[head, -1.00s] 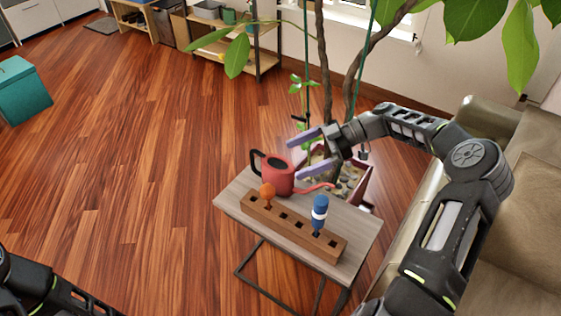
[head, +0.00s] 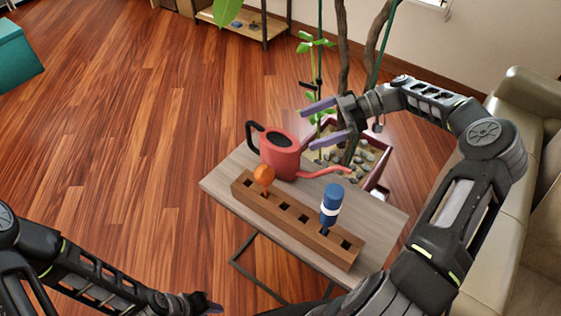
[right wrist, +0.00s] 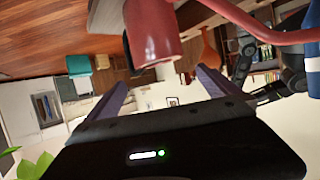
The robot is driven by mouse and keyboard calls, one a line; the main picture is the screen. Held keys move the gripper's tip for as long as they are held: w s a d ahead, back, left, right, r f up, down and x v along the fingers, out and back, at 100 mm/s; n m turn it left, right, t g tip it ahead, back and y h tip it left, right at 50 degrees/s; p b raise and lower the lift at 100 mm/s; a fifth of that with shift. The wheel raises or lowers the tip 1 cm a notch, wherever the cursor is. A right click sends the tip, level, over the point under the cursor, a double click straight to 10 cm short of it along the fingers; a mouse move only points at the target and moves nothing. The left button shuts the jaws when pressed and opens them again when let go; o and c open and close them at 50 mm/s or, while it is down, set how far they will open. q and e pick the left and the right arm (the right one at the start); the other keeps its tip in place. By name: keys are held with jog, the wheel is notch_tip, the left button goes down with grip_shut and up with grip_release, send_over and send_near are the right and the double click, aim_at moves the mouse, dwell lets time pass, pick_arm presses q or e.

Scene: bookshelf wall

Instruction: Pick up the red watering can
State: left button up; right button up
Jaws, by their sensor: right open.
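The red watering can (head: 281,158) stands upright on a small grey wooden table (head: 224,184), its black handle at the left and its thin red spout pointing right. My right gripper (head: 308,126) is open and empty beside the can, on its far right side, with its purple fingers pointing left. In the right wrist view the can (right wrist: 152,32) shows at the top, beyond the open fingers, with the spout running off to the right. My left gripper (head: 203,303) is at the bottom edge, dark and partly cut off, so its jaws are unclear.
A brown wooden block with holes (head: 285,213) lies in front of the can, holding an orange-topped peg (head: 264,174) and a blue one (head: 331,203). A planter with stones (head: 372,157) and a plant stand behind. A sofa (head: 525,100) is at the right.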

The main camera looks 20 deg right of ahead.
aim_at(288, 150)
pick_arm(q)
notch_tip(288, 150, down, 6)
jog(key=b, duration=0.4)
jog(key=shift+w+d, duration=0.15)
jog(key=shift+w, duration=0.15)
pick_arm(e)
notch_tip(288, 150, down, 6)
jog(key=shift+w+f, duration=0.15)
jog(key=shift+d, duration=0.1)
jog(key=shift+x, duration=1.25)
pick_arm(q)
jog(key=shift+r, duration=0.1)
pick_arm(e)
jog(key=shift+x, duration=2.65)
pick_arm(q)
jog(key=shift+r, duration=0.25)
